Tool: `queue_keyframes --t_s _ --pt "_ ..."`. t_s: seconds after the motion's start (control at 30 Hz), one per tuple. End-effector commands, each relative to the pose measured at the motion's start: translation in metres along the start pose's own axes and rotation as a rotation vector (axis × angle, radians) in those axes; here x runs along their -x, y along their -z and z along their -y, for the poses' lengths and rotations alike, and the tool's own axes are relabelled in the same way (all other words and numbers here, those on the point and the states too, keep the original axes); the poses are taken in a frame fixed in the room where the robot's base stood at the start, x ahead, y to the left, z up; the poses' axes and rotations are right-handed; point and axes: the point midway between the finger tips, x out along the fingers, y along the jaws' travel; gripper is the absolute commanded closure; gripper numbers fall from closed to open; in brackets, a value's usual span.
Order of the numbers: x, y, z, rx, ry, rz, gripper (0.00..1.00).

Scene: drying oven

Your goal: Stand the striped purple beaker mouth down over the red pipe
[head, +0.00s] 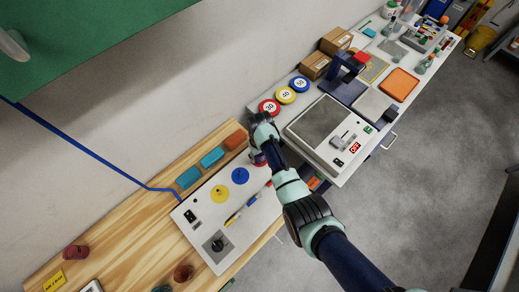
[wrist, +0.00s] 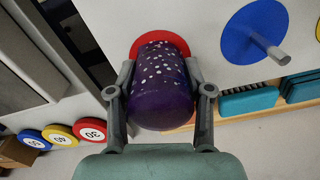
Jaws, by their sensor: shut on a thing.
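A purple beaker with white specks rather than stripes (wrist: 160,88) is between the fingers of my gripper (wrist: 160,70), which is shut on it. Its closed base faces the wrist camera and its far end points at a red disc (wrist: 168,37) on the white panel. The disc's rim shows around the far end; I cannot tell whether the beaker touches it. No red pipe shows; the beaker covers the disc's middle. In the head view my gripper (head: 260,148) is at the panel's upper right corner, mostly hidden by my own arm.
The white panel (head: 205,222) also bears a blue disc (head: 240,176) with a post, a yellow disc (head: 219,194) and pens. Blue blocks (head: 212,157) lie behind it. Reddish cups (head: 76,252) stand on the wooden bench. A white device (head: 325,135) stands right of my gripper.

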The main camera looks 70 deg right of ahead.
Motion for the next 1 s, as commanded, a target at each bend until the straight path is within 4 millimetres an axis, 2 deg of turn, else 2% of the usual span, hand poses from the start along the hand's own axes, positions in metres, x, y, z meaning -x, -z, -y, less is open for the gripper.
queue_keyframes --t_s 0.33,0.37,0.53,0.87,1.0 --pt "-0.006 0.0 0.0 0.0 0.0 0.0 0.73" --pt "-0.006 0.0 0.0 0.0 0.0 0.0 0.48" --pt "-0.005 0.0 0.0 0.0 0.0 0.0 0.21" --pt "-0.003 0.0 0.0 0.0 0.0 -0.001 0.21" --pt "0.016 0.001 0.0 0.0 -0.001 -0.004 0.21"
